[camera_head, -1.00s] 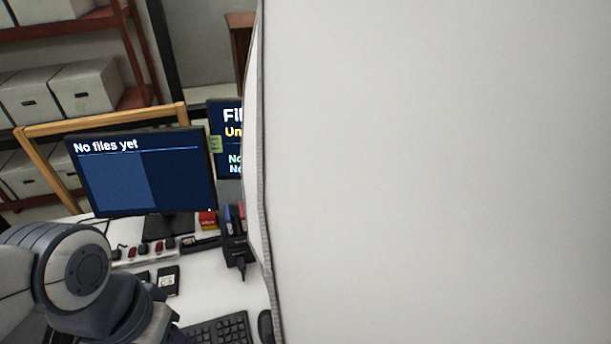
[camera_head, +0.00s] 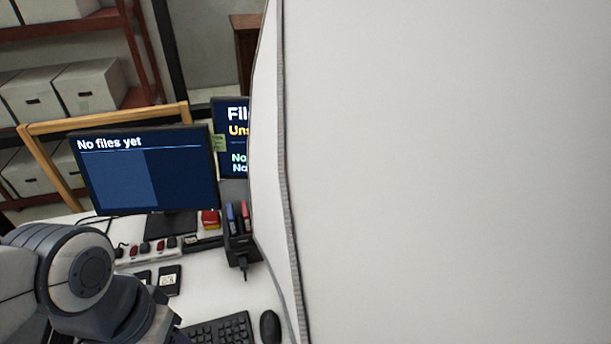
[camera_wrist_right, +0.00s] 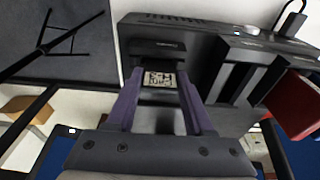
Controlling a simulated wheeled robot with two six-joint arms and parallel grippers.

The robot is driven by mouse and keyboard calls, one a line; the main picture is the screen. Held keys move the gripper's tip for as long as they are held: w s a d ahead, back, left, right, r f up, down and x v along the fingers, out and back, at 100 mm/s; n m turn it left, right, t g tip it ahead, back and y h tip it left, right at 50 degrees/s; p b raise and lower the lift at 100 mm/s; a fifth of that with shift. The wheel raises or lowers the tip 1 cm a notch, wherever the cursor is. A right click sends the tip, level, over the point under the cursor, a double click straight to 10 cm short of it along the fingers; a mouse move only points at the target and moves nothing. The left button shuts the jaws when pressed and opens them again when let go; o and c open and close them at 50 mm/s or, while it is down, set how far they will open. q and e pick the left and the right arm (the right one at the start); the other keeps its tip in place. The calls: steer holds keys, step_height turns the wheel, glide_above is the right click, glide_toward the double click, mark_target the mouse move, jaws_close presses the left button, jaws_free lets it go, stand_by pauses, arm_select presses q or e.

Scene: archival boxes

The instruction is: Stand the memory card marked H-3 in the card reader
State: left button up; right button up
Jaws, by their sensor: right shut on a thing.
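In the head view a black slotted unit (camera_head: 240,248) holds upright blue and red pieces. Two dark cards lie on the desk, one with a pale label (camera_head: 169,281). My left arm is at lower left; its fingers are out of sight.
A large pale panel (camera_head: 450,170) fills the head view's right side and hides my right arm. A monitor (camera_head: 145,175) reads "No files yet". A power strip (camera_head: 148,250), keyboard (camera_head: 218,332) and mouse (camera_head: 270,326) are on the desk.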

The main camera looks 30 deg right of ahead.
arm_select(q)
steer(key=shift+f, duration=0.5)
arm_select(e)
steer(key=shift+f, duration=0.6)
steer(key=o, duration=1.4)
arm_select(q)
steer(key=shift+r, duration=0.15)
arm_select(e)
steer(key=shift+r, duration=0.15)
steer(key=shift+r+p, duration=0.45)
steer(key=shift+r, duration=0.15)
arm_select(q)
steer(key=r+p, duration=0.1)
steer(key=d+r+p, duration=0.1)
steer(key=r+p, duration=0.1)
steer(key=d+r+p, duration=0.1)
steer(key=r, duration=0.1)
steer(key=shift+s+r+p, duration=0.2)
steer(key=shift+r+p, duration=0.05)
steer(key=shift+p, duration=0.15)
arm_select(e)
steer(key=r, duration=0.4)
steer(key=s+a+r, duration=0.1)
steer(key=r, duration=0.2)
steer(key=shift+r, duration=0.1)
